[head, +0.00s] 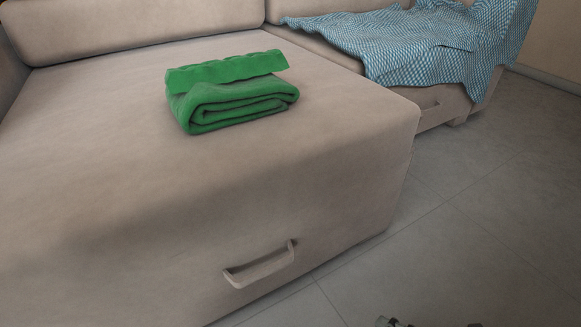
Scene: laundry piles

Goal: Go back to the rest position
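A green folded cloth (235,103) lies on the beige sofa seat (120,160), with a second green folded piece (225,69) resting on top of it at the back. No gripper touches either one. My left gripper is not in view.
A blue and white patterned blanket (430,48) drapes over the far sofa section and hangs down its front. A drawer handle (262,268) sticks out of the near sofa front. The grey tiled floor (480,220) at the right is clear.

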